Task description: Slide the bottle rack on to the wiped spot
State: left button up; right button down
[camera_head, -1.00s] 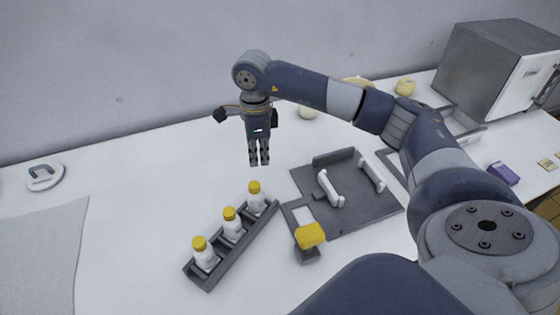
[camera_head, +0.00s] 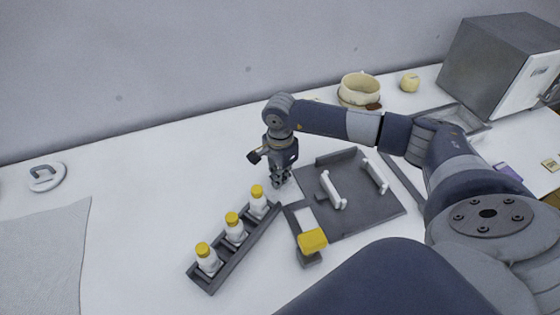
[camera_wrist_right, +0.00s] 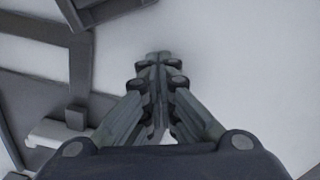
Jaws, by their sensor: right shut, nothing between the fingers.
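The dark grey bottle rack (camera_head: 232,262) lies diagonally on the white table and holds three white bottles with yellow caps. My right gripper (camera_head: 282,183) is shut and empty, pointing down near the rack's far right end, apart from it. In the right wrist view the closed fingertips (camera_wrist_right: 158,58) are over bare white table, with a dark end of what looks like the rack (camera_wrist_right: 105,8) at the upper left. I cannot make out a wiped spot for certain. My left gripper is not in view.
A grey tray (camera_head: 376,208) with white handles stands right of the rack, and a yellow-topped piece (camera_head: 312,241) sits close by. A light grey sheet (camera_head: 40,260) and a round white object (camera_head: 47,177) are at the left. The table between sheet and rack is clear.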

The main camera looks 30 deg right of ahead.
aim_at(269, 191)
jog(key=a, duration=0.1)
jog(key=a+p, duration=0.1)
jog(key=shift+s+a+r, duration=0.1)
jog(key=shift+s+a, duration=0.1)
jog(key=shift+a, duration=0.2)
jog(key=shift+a+p, duration=0.35)
jog(key=shift+a, duration=0.3)
jog(key=shift+s+a+f+b, duration=0.15)
jog(key=shift+a+b, duration=0.15)
jog(key=shift+a, duration=0.25)
jog(key=shift+a+f+b, duration=0.1)
jog(key=shift+a+b, duration=0.15)
jog(key=shift+a, duration=0.3)
jog(key=shift+s+a+r, duration=0.1)
jog(key=shift+a+r, duration=0.05)
jog(key=shift+a, duration=0.25)
jog(key=shift+d, duration=0.1)
